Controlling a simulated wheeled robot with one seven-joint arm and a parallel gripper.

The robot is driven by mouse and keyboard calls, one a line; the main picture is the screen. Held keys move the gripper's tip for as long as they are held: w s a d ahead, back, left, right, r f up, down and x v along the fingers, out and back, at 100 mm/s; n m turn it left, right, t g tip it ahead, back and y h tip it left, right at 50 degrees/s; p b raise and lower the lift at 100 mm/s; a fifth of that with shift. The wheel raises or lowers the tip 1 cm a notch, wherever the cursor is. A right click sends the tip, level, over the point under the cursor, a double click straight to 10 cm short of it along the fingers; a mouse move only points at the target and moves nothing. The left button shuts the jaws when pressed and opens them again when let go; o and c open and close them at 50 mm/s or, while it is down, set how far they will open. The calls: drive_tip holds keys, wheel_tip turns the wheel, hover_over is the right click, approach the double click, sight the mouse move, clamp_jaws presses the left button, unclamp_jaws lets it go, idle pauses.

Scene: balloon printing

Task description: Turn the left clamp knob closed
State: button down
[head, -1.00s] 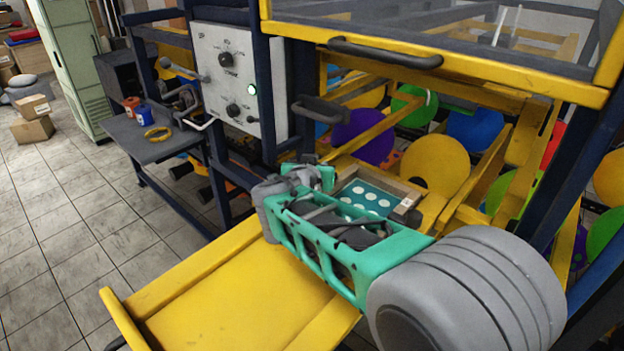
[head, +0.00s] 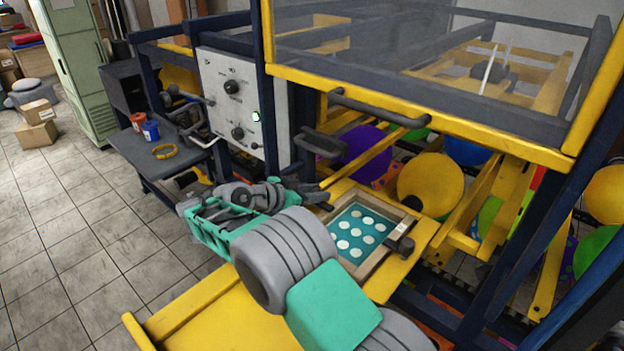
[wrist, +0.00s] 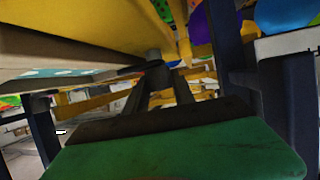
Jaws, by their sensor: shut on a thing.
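The screen frame (head: 348,262) with its teal, white-dotted panel (head: 362,236) sits in the yellow press bed in the head view. It also shows at the left of the wrist view (wrist: 50,73). My gripper (head: 303,192) is at the frame's far left corner, its dark fingers shut on the left clamp knob. The knob is mostly hidden by the fingers in the head view. In the wrist view a dark round knob (wrist: 154,72) sits between my fingertips, against the yellow board. The other clamp knob (head: 405,246) stands free on the frame's right side.
A control panel (head: 238,110) with dials stands behind my gripper. A dark handle (head: 320,142) and the yellow-edged hood (head: 430,115) are close above. Balloons (head: 430,185) hang to the right.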

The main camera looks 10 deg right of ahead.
drive_tip(key=shift+p, duration=0.3)
drive_tip(key=c, duration=1.1)
unclamp_jaws()
drive_tip(key=shift+o, duration=0.2)
